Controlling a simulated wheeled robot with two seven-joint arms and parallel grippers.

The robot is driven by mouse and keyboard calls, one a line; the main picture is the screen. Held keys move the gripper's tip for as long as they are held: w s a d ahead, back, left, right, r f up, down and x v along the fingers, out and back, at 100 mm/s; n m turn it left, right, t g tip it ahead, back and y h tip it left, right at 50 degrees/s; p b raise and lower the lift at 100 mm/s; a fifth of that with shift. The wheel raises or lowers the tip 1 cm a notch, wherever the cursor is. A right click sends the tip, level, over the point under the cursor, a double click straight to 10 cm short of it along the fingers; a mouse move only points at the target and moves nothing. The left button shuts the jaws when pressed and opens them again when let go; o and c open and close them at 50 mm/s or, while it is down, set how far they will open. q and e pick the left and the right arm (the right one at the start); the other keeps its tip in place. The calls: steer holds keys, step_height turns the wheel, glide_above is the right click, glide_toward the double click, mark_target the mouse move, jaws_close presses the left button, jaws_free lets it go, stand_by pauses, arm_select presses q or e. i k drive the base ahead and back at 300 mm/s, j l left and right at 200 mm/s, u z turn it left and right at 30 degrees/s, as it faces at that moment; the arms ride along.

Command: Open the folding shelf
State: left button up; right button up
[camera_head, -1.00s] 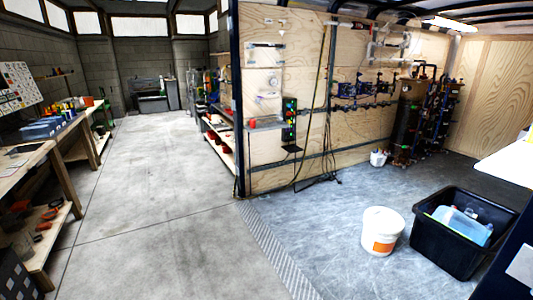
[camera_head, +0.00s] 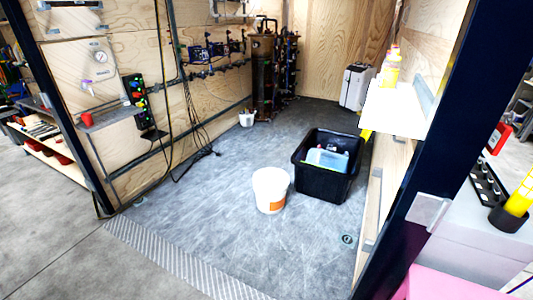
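A white shelf board (camera_head: 398,112) sticks out from the right wooden wall of the trailer, with yellow bottles (camera_head: 389,70) standing at its far end. A small grey shelf (camera_head: 108,118) sticks out from the left wooden wall, beside a panel of coloured buttons (camera_head: 138,92). I cannot tell which of these, if either, is the folding shelf. Neither of my grippers is in view.
A white bucket (camera_head: 271,190) and a black bin (camera_head: 327,166) with a blue container stand on the trailer floor. A dark door post (camera_head: 440,130) stands near me on the right. Cables hang along the left wall. The floor at the entrance is clear.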

mark_target(401, 149)
steer(key=i+z, duration=0.25)
steer(key=z, duration=0.15)
steer(key=i+j+z, duration=0.1)
steer(key=z, duration=0.25)
steer(key=i+j+z, duration=0.2)
steer(key=i+z, duration=0.2)
steer(key=i+j+z, duration=0.1)
steer(key=z, duration=0.3)
steer(key=i+j+z, duration=0.15)
steer(key=j+z, duration=0.3)
steer(key=i+j+z, duration=0.1)
steer(key=j+z, duration=0.75)
steer(key=j, duration=0.15)
